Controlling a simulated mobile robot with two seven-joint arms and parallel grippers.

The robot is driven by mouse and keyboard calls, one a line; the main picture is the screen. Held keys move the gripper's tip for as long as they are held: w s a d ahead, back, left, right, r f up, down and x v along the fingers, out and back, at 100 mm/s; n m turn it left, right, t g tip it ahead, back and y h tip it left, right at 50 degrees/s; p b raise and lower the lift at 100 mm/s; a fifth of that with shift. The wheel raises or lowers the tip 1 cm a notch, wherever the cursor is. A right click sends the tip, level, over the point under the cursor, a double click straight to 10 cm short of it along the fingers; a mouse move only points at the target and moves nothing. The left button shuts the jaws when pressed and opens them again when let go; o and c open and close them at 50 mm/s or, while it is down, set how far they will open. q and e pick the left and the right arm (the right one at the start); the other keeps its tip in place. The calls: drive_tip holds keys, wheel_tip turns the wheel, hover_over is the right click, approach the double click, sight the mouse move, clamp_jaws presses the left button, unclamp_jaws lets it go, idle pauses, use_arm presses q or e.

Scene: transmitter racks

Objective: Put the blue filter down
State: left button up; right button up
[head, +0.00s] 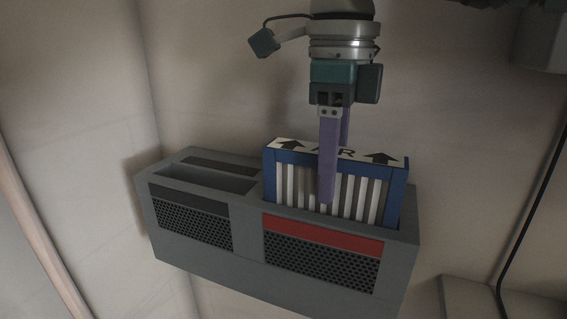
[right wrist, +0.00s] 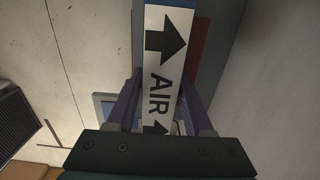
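The blue filter (head: 396,200) has a blue frame, white pleats and a white top edge with black arrows and "AIR". It stands upright, its lower part hidden inside the right slot of the grey housing (head: 247,228). Its top edge also shows in the right wrist view (right wrist: 160,75). My right gripper (head: 327,192) points down from above, one purple finger on the filter's front face and the other behind it. In the right wrist view the fingers close on both sides of the filter. Whether the filter rests on the slot's bottom is hidden. My left gripper is not in view.
The housing's left slot (head: 205,178) is open, with no filter seen in it. Its front has a black-topped grille on the left and a red strip (head: 322,235) above the right grille. A dark cable (head: 530,205) hangs at the right. Pale wall surrounds the housing.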

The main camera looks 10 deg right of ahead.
drive_tip(key=o, duration=0.3)
wheel_tip(320, 180, up, 9)
drive_tip(key=shift+f+p, duration=0.1)
drive_tip(key=shift+p, duration=0.3)
idle(0.3)
